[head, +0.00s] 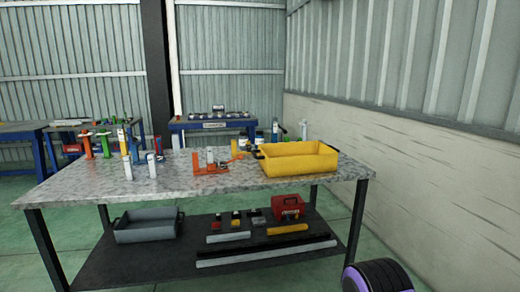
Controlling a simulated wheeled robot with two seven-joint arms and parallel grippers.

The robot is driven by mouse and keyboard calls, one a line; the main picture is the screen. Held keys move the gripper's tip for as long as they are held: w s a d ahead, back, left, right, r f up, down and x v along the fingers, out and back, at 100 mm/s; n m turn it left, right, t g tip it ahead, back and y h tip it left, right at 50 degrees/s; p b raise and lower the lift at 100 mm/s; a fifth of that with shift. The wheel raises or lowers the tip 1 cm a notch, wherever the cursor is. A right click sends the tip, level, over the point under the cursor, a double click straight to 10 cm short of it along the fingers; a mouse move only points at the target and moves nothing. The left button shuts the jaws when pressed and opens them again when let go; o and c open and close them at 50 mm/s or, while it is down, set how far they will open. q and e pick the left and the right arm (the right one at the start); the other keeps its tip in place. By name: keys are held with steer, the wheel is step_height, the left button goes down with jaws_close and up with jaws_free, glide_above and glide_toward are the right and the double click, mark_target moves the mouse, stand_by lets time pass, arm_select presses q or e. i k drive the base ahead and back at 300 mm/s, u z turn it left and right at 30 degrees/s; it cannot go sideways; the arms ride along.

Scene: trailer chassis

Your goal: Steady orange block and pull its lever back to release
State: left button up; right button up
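The orange block (207,170) stands on the metal table top, left of the yellow bin. It has a low base with an upright piece at its left end, and a pale grey part rises from its middle. A thin orange-red piece slants up at its right end toward the bin; I cannot tell at this size whether this is the lever. Neither of my grippers is in view, and nothing is touching the block.
A yellow bin (298,160) takes up the table's right side. White bottles (151,165) and coloured clamps (104,145) stand at left. The front of the table top (200,192) is clear. The lower shelf holds a grey bin (147,225) and a red box (288,207).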

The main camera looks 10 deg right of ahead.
mark_target(239, 157)
steer(key=z, duration=0.7)
steer(key=i, duration=1.4)
steer(key=u, duration=0.3)
